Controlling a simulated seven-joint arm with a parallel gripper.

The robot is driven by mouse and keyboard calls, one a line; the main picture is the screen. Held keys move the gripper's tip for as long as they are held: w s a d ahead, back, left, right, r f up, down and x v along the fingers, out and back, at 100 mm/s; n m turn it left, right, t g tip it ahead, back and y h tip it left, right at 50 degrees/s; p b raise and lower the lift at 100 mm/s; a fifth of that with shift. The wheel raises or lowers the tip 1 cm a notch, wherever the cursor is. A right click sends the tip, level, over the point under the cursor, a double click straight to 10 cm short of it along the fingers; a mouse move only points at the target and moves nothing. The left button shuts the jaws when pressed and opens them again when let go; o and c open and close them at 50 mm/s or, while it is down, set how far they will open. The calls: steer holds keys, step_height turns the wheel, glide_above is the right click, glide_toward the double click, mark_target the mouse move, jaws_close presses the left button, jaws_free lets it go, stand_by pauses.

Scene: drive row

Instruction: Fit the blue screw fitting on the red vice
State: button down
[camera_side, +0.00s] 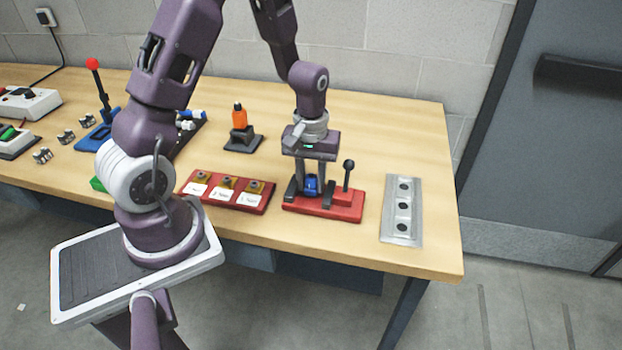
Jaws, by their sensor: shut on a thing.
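The red vice (341,208) lies on the table towards its right side, with a dark lever topped by a black knob at its right. The blue screw fitting (311,186) is between my gripper's fingers, low over the left part of the vice. My gripper (312,190) points straight down and is shut on the fitting. Whether the fitting touches the vice or sits just above it cannot be told, as the fingers partly hide it.
A red tray (213,198) with labelled brass pieces is just left of the vice. A metal plate (402,230) with dark holes is at its right. An orange driver (239,118) on a black stand is behind. Bare table lies between the vice and the plate.

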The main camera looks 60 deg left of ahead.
steer(key=shift+f, duration=0.35)
steer(key=c, duration=1)
jaws_free()
step_height(320, 180, up, 7)
steer(key=shift+r, duration=0.1)
steer(key=s+d+r+m+t, duration=0.2)
steer(key=s+d+r, duration=0.1)
steer(key=r, duration=0.4)
steer(key=s+d+r+m+t, duration=0.1)
steer(key=s+d+r+m, duration=0.25)
steer(key=r, duration=0.25)
steer(key=s+d+r+m+t, duration=0.1)
steer(key=s, duration=0.2)
steer(key=s+d+r+m, duration=0.1)
steer(key=s+r, duration=0.1)
steer(key=s, duration=0.1)
steer(key=s+d+r+m+t, duration=0.1)
steer(key=s+m, duration=0.1)
steer(key=s, duration=0.1)
steer(key=shift+s+d+r+t, duration=0.25)
steer(key=shift+s+r+t, duration=0.05)
steer(key=shift+s, duration=0.1)
